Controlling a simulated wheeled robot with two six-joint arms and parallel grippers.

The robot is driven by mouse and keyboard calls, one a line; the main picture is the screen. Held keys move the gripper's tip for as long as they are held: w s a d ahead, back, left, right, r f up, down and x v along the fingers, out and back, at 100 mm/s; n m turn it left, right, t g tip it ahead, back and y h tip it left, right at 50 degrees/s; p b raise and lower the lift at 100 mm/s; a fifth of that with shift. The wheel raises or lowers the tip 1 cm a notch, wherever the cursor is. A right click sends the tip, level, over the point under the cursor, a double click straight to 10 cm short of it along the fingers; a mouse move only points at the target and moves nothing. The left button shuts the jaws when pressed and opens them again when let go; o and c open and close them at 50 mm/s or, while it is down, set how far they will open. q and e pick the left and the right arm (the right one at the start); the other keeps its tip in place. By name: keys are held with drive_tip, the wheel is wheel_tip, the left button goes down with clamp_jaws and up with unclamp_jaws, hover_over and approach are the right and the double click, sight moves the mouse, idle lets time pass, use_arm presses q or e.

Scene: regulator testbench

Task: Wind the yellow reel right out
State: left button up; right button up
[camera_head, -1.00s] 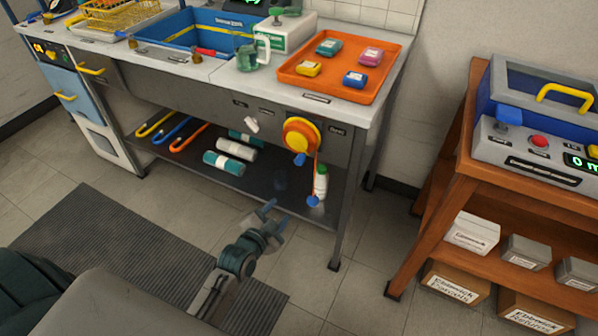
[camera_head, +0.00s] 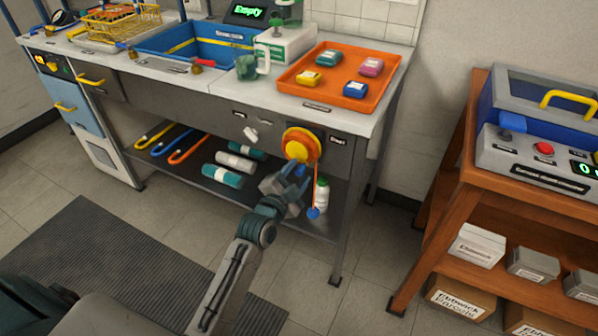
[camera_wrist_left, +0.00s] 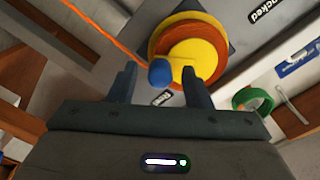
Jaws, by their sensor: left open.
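The yellow reel (camera_head: 299,146) is mounted on the bench front, with an orange-red ring around its yellow disc. It also shows in the left wrist view (camera_wrist_left: 183,42), with a blue knob (camera_wrist_left: 161,72) on its face. An orange cord (camera_head: 316,182) hangs from the reel to a blue ball (camera_head: 313,212). My left gripper (camera_head: 290,178) is open, just below and in front of the reel. In the left wrist view its fingers (camera_wrist_left: 158,88) stand on both sides of the blue knob, with no clear contact. My right gripper is not in view.
The lower shelf holds a white bottle (camera_head: 321,192) beside the cord and several rolls, including a teal one (camera_head: 222,176). An orange tray (camera_head: 312,88) with small packs lies on the bench top. A wooden stand (camera_head: 452,165) is at the right.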

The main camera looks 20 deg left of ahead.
use_arm(q)
drive_tip(key=shift+w, duration=0.7)
clamp_jaws()
drive_tip(key=shift+d, duration=0.1)
